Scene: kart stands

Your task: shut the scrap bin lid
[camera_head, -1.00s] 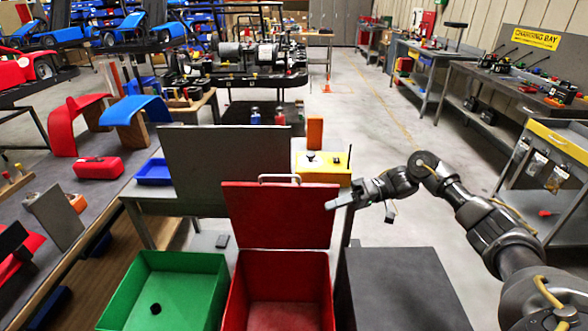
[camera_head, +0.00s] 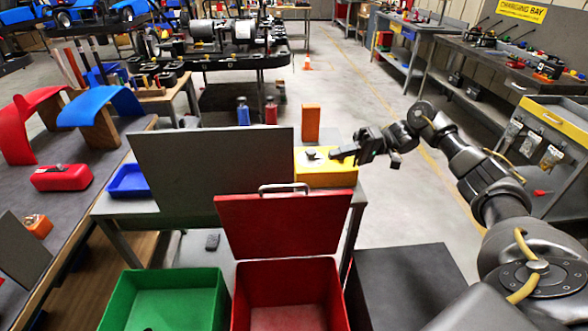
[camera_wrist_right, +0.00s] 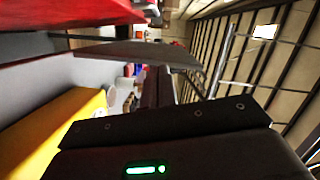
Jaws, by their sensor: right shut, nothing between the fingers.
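The red scrap bin (camera_head: 242,299) stands at the lower middle of the head view, its inside visible. Its red lid (camera_head: 280,225) stands raised at the back, leaning slightly away, with a pale handle (camera_head: 284,188) on its top edge. My right gripper (camera_head: 338,154) is shut and empty. In the head view it appears above and to the right of the lid's top right corner, in front of the yellow box. In the right wrist view, the dark fingers (camera_wrist_right: 158,86) are together, and the red lid (camera_wrist_right: 65,15) shows at upper left. My left gripper is out of view.
A green bin (camera_head: 215,296) stands left of the red bin and a dark box (camera_head: 418,282) right of it. Behind the lid are a grey panel (camera_head: 215,170) and a yellow box (camera_head: 328,174) on a table. Open floor lies further right.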

